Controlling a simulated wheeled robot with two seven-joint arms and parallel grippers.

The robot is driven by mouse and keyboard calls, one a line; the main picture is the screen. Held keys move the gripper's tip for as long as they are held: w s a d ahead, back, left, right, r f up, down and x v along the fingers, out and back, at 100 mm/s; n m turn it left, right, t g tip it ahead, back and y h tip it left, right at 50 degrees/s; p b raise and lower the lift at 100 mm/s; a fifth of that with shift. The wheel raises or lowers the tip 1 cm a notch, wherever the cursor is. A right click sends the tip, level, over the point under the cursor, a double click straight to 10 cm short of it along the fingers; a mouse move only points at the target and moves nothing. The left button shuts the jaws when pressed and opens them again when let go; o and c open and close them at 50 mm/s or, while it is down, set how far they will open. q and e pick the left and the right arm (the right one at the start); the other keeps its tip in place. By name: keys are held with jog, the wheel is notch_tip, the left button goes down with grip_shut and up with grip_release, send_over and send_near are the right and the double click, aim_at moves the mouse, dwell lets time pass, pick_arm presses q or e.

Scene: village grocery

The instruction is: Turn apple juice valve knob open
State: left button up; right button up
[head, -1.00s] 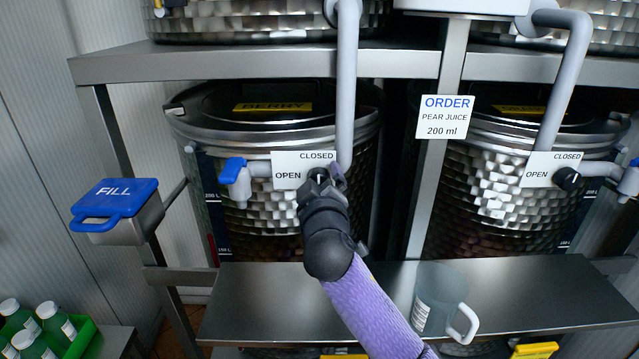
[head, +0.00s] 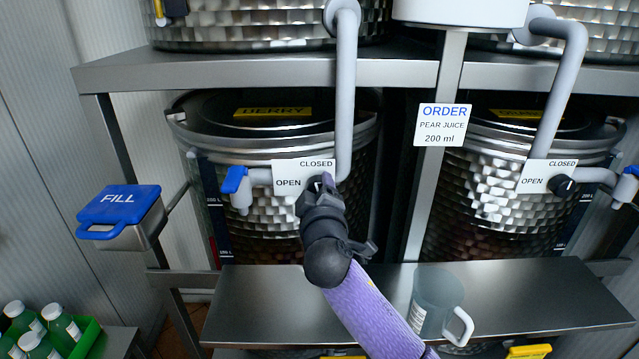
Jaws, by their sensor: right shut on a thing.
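A dark valve knob (head: 314,183) sits on the pipe in front of the left tank, beside a white plate (head: 289,173) marked CLOSED at the top and OPEN at the left. No apple label is readable; the tank behind has a yellow label (head: 272,112) that seems to read BERRY. My right gripper (head: 321,187) is shut on the knob, its fingers and wrist hiding most of it, so I cannot tell the pointer's direction. My left gripper is not in view.
A blue-handled tap (head: 235,180) is left of the plate. A FILL box (head: 120,211) juts out at left. A clear jug (head: 434,305) stands on the metal shelf (head: 267,300). The right tank has a similar knob (head: 561,185). An ORDER sign (head: 442,125) reads PEAR JUICE 200 ml.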

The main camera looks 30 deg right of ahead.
jog(key=n+p, duration=0.3)
jog(key=shift+r+n, duration=0.2)
jog(key=shift+n, duration=0.1)
jog(key=n+p, duration=0.2)
jog(key=n, duration=0.1)
jog(key=shift+g+p, duration=0.3)
jog(key=shift+p, duration=0.1)
jog(key=n+p, duration=0.3)
jog(key=n, duration=0.1)
jog(key=shift+n, duration=0.3)
jog(key=shift+a+f+n+p, duration=0.15)
jog(key=shift+n+p, duration=0.75)
jog(key=shift+n, duration=0.8)
jog(key=shift+h, duration=0.4)
jog(key=o, duration=1.3)
